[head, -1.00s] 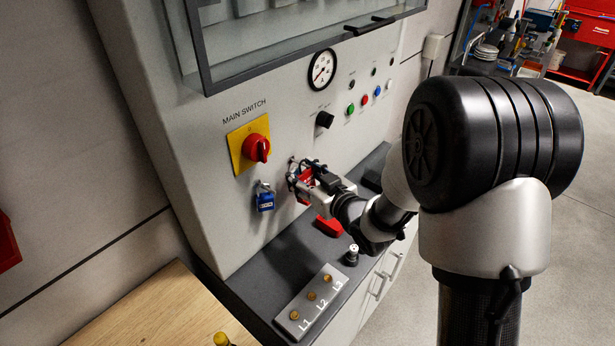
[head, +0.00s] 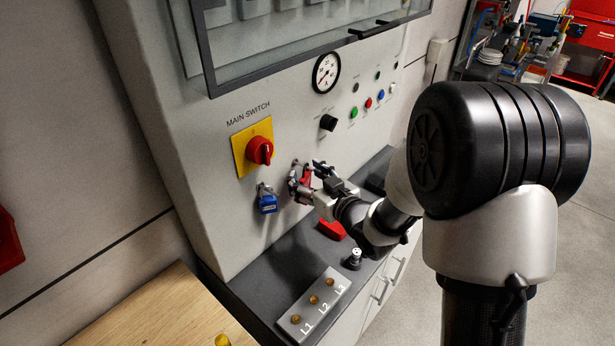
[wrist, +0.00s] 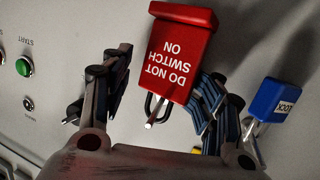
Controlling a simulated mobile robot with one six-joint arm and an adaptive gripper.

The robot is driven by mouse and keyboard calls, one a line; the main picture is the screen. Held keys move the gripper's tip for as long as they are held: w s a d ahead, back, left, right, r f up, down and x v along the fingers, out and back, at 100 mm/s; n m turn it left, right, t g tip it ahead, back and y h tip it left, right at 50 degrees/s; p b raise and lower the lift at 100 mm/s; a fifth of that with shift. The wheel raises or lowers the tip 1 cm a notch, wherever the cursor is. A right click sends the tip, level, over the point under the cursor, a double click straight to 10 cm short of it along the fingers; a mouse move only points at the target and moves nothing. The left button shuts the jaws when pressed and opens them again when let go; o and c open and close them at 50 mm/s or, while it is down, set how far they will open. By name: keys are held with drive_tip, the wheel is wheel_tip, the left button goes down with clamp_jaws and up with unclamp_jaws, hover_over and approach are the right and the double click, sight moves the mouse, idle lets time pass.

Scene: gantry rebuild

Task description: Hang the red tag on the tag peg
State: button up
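The red tag (wrist: 180,55), lettered DO NOT SWITCH ON, shows upside down in the wrist view. Its dark loop is around the silver tag peg (wrist: 157,115), and the tag lies against the grey panel. In the head view the red tag (head: 306,176) is partly hidden by my gripper (head: 308,182). In the wrist view my gripper (wrist: 166,72) is open, one finger on each side of the tag. The left finger stands clear of it; the right finger is close to its edge, and I cannot tell whether they touch.
A blue padlock (head: 267,203) hangs left of the tag, below the red main switch (head: 260,150). A black knob (head: 328,122) and several coloured buttons are up right. On the dark ledge below lie a red object (head: 331,229) and a terminal block (head: 313,305).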

drive_tip(key=shift+o, duration=0.9)
drive_tip(key=shift+s+d, duration=0.1)
drive_tip(key=s+d+r+m+g+h, duration=0.1)
drive_tip(key=s+d+r+h, duration=0.1)
drive_tip(key=s+d+h, duration=0.3)
drive_tip(key=s+d+r+m+h, duration=0.1)
drive_tip(key=s+d+r+m, duration=0.15)
drive_tip(key=d, duration=0.35)
drive_tip(key=s+d+r+m+g+h, duration=0.1)
drive_tip(key=s+d+r+h, duration=0.2)
drive_tip(key=s+d, duration=0.25)
drive_tip(key=s+d+m+g, duration=0.1)
drive_tip(key=s+m+g, duration=0.2)
drive_tip(key=s, duration=1.8)
drive_tip(key=g, duration=0.3)
drive_tip(key=shift+s+r, duration=0.2)
drive_tip(key=shift+s, duration=0.1)
